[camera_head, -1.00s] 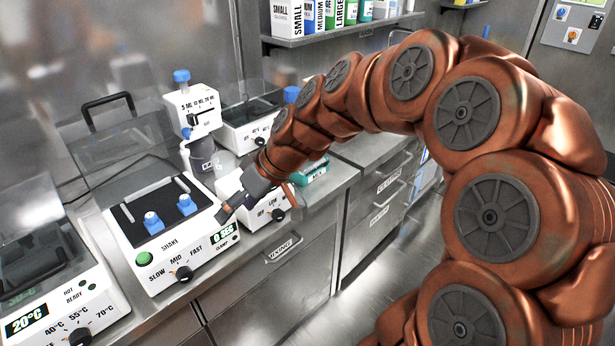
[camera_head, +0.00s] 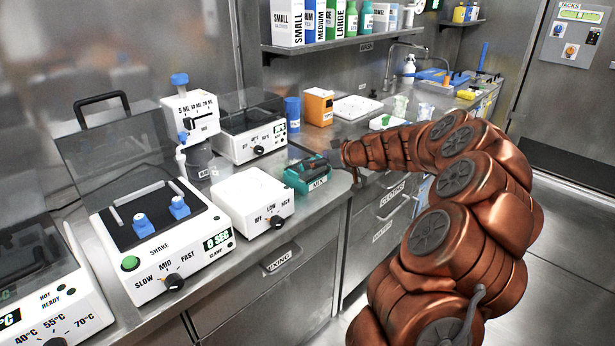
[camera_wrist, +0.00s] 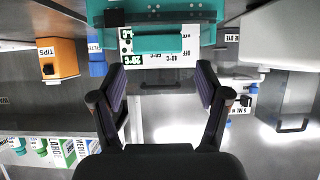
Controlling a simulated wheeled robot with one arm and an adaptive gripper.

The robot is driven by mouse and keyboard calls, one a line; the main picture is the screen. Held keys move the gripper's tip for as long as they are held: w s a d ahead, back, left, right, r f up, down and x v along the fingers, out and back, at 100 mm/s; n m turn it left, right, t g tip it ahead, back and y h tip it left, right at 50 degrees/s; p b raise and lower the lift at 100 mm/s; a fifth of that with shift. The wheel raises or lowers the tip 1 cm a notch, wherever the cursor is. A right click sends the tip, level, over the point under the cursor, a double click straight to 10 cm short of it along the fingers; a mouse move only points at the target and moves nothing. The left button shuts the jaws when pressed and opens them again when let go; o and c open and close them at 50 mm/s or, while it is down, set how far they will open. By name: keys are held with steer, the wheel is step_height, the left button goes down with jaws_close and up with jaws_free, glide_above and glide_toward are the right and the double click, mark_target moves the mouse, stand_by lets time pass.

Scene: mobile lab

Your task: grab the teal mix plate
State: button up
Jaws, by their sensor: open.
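The teal mix plate (camera_head: 306,181), a block with a "MIX" label on its front, sits at the counter's front edge, right of a white dial box. Its top is dark and partly hard to make out. In the wrist view, a teal body (camera_wrist: 175,12) fills the top edge, just beyond the fingertips. My gripper (camera_wrist: 160,80) is open there, with two dark fingers apart and nothing between them. In the head view my arm's end is just right of the plate; the fingers are hard to make out.
The white dial box (camera_head: 252,197) stands close on the plate's left, with the shaker (camera_head: 158,244) farther left. Behind are a blue cup (camera_head: 292,112), an orange box (camera_head: 318,106) and a heater (camera_head: 250,135). A shelf of boxes (camera_head: 345,44) hangs above.

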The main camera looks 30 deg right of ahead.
mark_target(308, 173)
steer(key=shift+p+x, duration=0.4)
steer(key=shift+x, duration=2.4)
steer(key=shift+d+f, duration=0.15)
steer(key=shift+c, duration=0.2)
steer(key=c, duration=1)
steer(key=shift+o, duration=0.2)
